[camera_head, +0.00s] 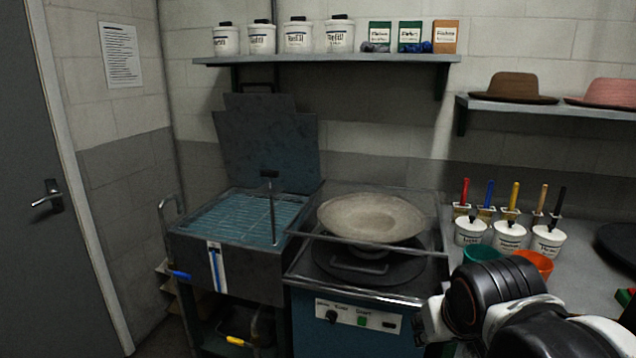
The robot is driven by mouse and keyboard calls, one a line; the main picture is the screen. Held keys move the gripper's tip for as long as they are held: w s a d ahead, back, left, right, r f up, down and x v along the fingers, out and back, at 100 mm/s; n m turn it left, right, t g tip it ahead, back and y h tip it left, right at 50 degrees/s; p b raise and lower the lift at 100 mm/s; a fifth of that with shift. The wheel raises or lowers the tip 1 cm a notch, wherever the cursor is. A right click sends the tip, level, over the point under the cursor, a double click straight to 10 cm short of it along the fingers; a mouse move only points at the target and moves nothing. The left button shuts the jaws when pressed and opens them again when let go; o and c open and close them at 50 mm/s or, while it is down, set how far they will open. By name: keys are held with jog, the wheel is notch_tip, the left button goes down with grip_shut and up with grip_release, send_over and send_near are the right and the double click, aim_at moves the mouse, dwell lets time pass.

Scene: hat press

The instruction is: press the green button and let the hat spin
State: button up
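The hat (371,217) is a pale beige, wide-brimmed shape lying above the round dark plate (350,264) of the blue press (310,340). The green button (363,321) is a small square on the white panel (338,315) at the press's front, between a black knob (331,316) and a dark switch (389,325). My black and white arm comes in at the lower right. Its end (431,322) is just right of the panel, apart from the green button in the picture. The fingers cannot be made out, so I cannot tell whether my gripper is open or shut.
A clear guard frame (436,254) surrounds the hat. A steamer tank (232,270) with a raised lid (268,145) stands to the left. Brushes, white pots (509,235), a green cup (481,254) and an orange cup (535,262) crowd the right-hand counter (590,275) behind my arm.

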jog(key=s+f, duration=0.3)
jog(key=s, duration=0.4)
jog(key=shift+s+d+m+y, duration=0.25)
jog(key=shift+d+m+y, duration=0.05)
jog(key=shift+d+m, duration=0.15)
